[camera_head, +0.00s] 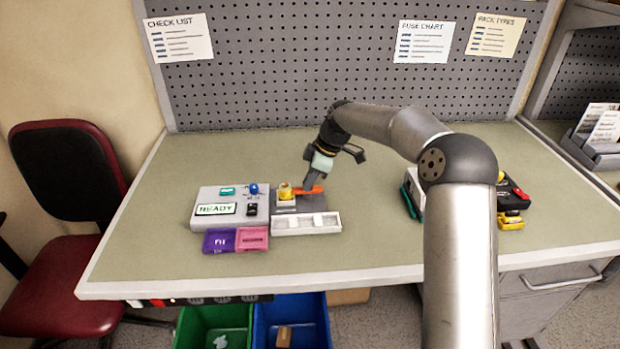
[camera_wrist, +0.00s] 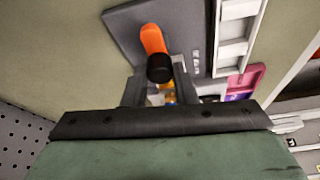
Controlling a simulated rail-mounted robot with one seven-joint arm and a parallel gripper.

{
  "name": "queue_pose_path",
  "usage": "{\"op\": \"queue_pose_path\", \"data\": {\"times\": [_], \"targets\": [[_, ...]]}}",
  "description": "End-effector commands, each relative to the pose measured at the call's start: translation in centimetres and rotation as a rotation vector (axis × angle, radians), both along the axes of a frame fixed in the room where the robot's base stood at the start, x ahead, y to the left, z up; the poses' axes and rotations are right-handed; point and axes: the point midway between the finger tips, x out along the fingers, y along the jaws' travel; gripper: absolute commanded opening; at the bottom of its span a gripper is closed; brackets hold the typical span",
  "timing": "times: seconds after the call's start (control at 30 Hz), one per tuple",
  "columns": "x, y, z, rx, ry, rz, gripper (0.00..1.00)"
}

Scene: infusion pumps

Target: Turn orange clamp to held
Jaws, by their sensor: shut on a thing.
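The orange clamp (camera_head: 309,191) is a lever on a dark grey plate (camera_head: 318,205) beside the white device (camera_head: 205,194). In the wrist view the orange lever (camera_wrist: 153,40) ends in a black knob (camera_wrist: 160,69), close to my fingers. My gripper (camera_head: 312,184) reaches down over the plate from behind and is shut on the clamp lever. In the wrist view my gripper (camera_wrist: 158,90) has a finger on each side of the knob end. A yellow part (camera_head: 285,190) stands just left of the clamp. The fingers partly hide the lever's held end and the yellow part.
A white compartment tray (camera_head: 306,224) lies in front of the plate. Purple (camera_head: 219,241) and pink (camera_head: 252,238) blocks sit at the device's front. More devices (camera_head: 512,195) stand at the right, partly behind my arm. The bench between is clear; a pegboard (camera_head: 300,70) rises behind.

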Motion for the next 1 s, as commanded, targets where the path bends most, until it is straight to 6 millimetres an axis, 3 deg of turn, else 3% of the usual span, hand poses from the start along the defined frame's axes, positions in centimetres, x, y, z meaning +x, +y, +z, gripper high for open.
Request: {"op": "queue_pose_path", "data": {"times": [0.17,0.2,0.27,0.3,0.67,0.77,1.0], "targets": [[0.0,0.0,0.1,0.000,-0.002,0.000,0.02],[0.0,0.0,0.1,0.000,-0.002,0.000,0.28],[0.0,0.0,0.0,0.000,-0.002,-0.001,0.44],[0.0,0.0,0.0,0.000,-0.002,-0.001,0.47],[0.0,-0.3,0.6,0.000,-0.001,-0.002,0.47],[0.0,-0.8,1.8,0.000,-0.003,-0.002,0.47],[0.0,-2.9,7.1,0.000,-0.006,-0.004,0.47]]}}
